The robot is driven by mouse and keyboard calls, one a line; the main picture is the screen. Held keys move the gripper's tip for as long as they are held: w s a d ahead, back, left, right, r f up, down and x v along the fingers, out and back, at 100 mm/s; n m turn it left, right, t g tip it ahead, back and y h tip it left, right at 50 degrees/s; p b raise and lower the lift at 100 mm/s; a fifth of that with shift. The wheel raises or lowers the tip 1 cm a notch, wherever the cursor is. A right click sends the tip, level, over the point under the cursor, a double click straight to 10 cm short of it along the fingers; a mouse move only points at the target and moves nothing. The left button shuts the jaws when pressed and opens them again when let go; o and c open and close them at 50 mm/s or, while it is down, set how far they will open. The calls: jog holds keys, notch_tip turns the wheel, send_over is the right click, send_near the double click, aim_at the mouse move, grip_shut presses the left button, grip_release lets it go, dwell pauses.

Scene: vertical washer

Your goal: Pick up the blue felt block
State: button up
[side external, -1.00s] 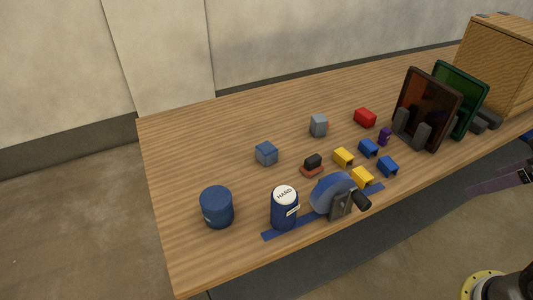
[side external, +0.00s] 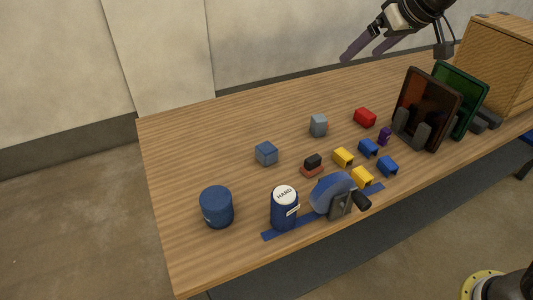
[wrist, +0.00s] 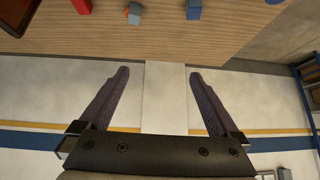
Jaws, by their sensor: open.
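The blue felt block (side external: 266,153) looks like a small dusty-blue cube. It sits on the left half of the wooden table, apart from its neighbours. In the wrist view a blue block (wrist: 194,11), which appears to be the same one, lies at the top edge, partly cut off. My gripper (side external: 361,54) is in the air over the table's far side, to the right of the block and well away from it. In the wrist view its two dark fingers (wrist: 160,75) are spread wide with nothing between them.
A grey block (side external: 318,125) and a red block (side external: 365,117) stand to the right. Blue canisters (side external: 217,207) and a blue-wheeled device (side external: 335,195) are nearer the front. Yellow pieces (side external: 343,157), dark panels (side external: 428,110) and a wooden box (side external: 497,65) are further right. The left-rear table is clear.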

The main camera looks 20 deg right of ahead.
jog(key=w+a+f, duration=0.4)
jog(key=w+f, duration=0.1)
jog(key=w, duration=0.2)
jog(key=n+g, duration=0.2)
jog(key=g, duration=0.1)
send_over(267, 148)
jog(key=s, duration=0.2)
jog(key=f, duration=1.6)
jog(key=d+f, duration=0.1)
jog(key=f, duration=0.7)
jog(key=shift+w+f, duration=0.1)
jog(key=shift+w, duration=0.05)
jog(key=shift+a+x, duration=0.15)
jog(key=shift+x, duration=1.4)
jog(key=shift+a+x, duration=0.2)
jog(key=shift+x, duration=1.4)
jog(key=c, duration=1.4)
jog(key=shift+c, duration=0.2)
